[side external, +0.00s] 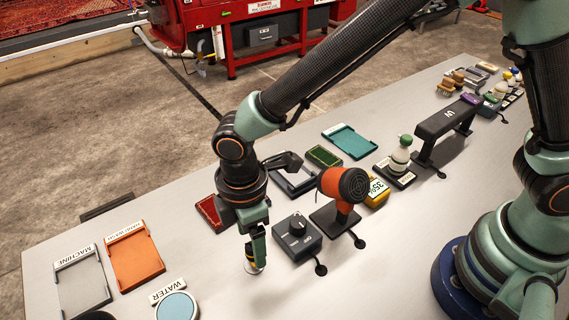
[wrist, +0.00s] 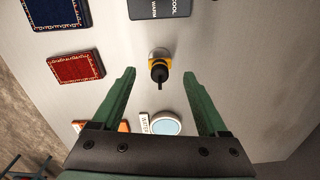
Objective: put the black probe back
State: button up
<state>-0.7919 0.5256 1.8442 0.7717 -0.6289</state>
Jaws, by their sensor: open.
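My gripper (side external: 257,238) points down over the grey table in the side external view. In the wrist view its two green fingers (wrist: 159,75) are open and apart. A small black and yellow piece with a pale base (wrist: 158,67) stands between and slightly beyond the fingertips, its black tip towards the camera. It also shows just under my gripper in the side external view (side external: 252,263), partly hidden by the fingers. It may be the black probe; I cannot tell for sure. No contact with the fingers is visible in the wrist view.
A grey knob box (side external: 297,238) and an orange blower on a stand (side external: 343,190) stand to the right. A red rug sample (side external: 210,213) lies behind. An orange tray (side external: 134,256), a grey tray (side external: 82,283) and a round WATER dish (side external: 177,307) lie to the left.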

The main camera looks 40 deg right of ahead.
notch_tip(320, 180, up, 9)
jog(key=w+d+r+m+t+y, duration=0.1)
jog(key=w+d+r+m, duration=0.1)
jog(key=d+r+m, duration=0.35)
jog(key=w+d+r+m+t, duration=0.1)
jog(key=d+r+m, duration=0.1)
jog(key=d, duration=0.7)
jog(key=s+d+r+m+t, duration=0.1)
jog(key=s+d+m, duration=0.1)
jog(key=d+m, duration=0.2)
jog(key=s+d+r+m+t+h, duration=0.1)
jog(key=d+m, duration=0.3)
jog(key=d, duration=0.7)
jog(key=shift+s+d+r+m+t, duration=0.15)
jog(key=shift+s+m+t, duration=0.25)
jog(key=shift+t, duration=0.4)
